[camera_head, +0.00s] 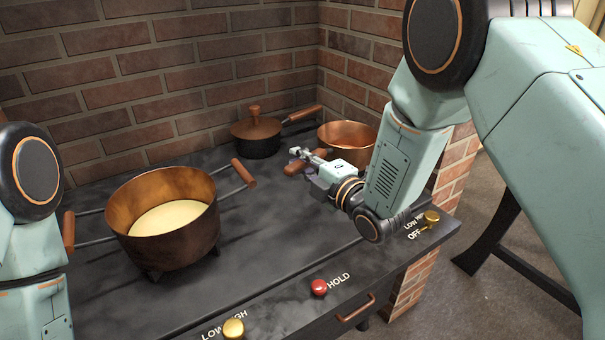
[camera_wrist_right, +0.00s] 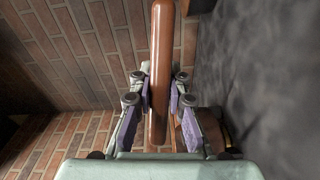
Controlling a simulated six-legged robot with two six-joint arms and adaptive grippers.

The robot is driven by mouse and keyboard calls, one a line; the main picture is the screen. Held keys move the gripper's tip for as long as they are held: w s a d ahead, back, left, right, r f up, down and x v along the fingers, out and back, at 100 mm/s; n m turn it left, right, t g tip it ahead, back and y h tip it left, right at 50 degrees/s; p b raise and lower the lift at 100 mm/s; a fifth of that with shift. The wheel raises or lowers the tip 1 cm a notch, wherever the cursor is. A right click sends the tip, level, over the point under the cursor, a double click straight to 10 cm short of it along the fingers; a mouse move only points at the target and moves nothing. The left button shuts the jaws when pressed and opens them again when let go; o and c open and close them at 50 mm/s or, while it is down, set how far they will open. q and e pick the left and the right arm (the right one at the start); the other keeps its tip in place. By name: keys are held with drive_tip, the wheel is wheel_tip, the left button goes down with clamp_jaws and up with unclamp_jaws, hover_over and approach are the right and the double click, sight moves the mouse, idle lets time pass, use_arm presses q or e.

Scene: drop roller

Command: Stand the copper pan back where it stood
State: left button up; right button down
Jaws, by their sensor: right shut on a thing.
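The copper pan (camera_head: 348,134) is at the back right of the dark stove top, its open rim facing up. It looks about level; I cannot tell whether its base touches the stove. My right gripper (camera_head: 303,160) is in front of it and to its left, shut on its wooden handle (camera_head: 294,168). In the right wrist view the handle (camera_wrist_right: 160,65) runs between the purple finger pads of the gripper (camera_wrist_right: 159,108). My right wrist hides part of the pan's front. Only a part of my left arm shows; its gripper is out of view.
A large pot (camera_head: 168,232) with pale contents and two side handles stands on the stove top (camera_head: 290,236) at left. A dark lidded pan (camera_head: 257,137) stands left of the copper pan. Brick walls (camera_head: 190,75) close the back. Knobs and a red HOLD button (camera_head: 319,287) line the front.

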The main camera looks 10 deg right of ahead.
wheel_tip(320, 180, down, 3)
drive_tip(key=shift+w+a+r+b, duration=0.1)
drive_tip(key=shift+a+r+b, duration=0.1)
drive_tip(key=shift+b, duration=0.1)
drive_tip(key=shift+d+f, duration=0.1)
drive_tip(key=shift+d, duration=0.05)
drive_tip(key=shift+f, duration=0.1)
drive_tip(key=shift+f+b, duration=0.25)
drive_tip(key=shift+b, duration=0.1)
drive_tip(key=c, duration=1.7)
unclamp_jaws()
drive_tip(key=shift+f, duration=0.1)
drive_tip(key=o, duration=0.4)
